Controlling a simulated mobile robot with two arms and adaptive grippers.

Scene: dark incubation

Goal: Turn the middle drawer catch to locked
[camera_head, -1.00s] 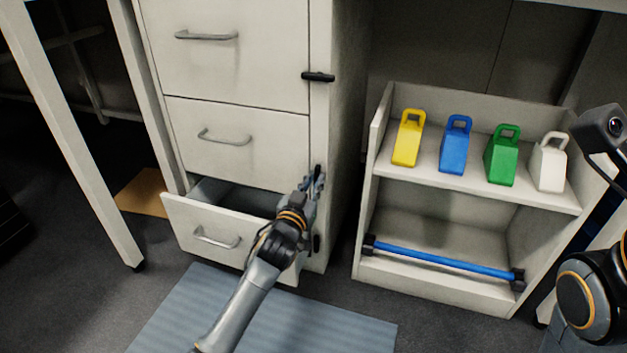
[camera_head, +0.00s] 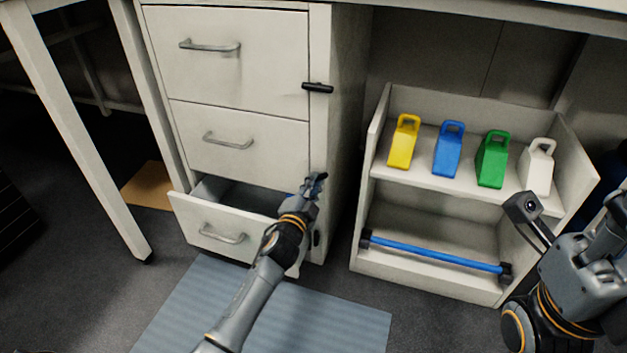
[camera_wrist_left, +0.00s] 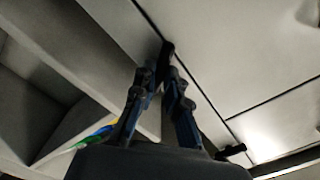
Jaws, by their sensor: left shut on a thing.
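The white cabinet has a top, a middle (camera_head: 240,145) and a bottom drawer (camera_head: 215,238). The bottom drawer stands open; the other two are closed. My left gripper (camera_head: 318,180) is at the cabinet's right frame, shut on the small black middle catch (camera_wrist_left: 167,48). The gripper mostly hides this catch in the head view; its exact angle I cannot tell. The black top catch (camera_head: 317,88) lies crosswise over the drawer gap; it also shows in the left wrist view (camera_wrist_left: 231,152). The bottom catch (camera_head: 316,239) stands upright. My right gripper (camera_head: 605,225) is at the right edge, its fingers unclear.
A low white shelf (camera_head: 385,265) to the right holds yellow (camera_head: 403,145), blue (camera_head: 447,152), green (camera_head: 492,162) and white (camera_head: 537,170) handled blocks above, a blue bar (camera_head: 435,256) below. A blue-grey mat (camera_head: 330,325) lies in front. A table leg (camera_head: 80,140) stands left.

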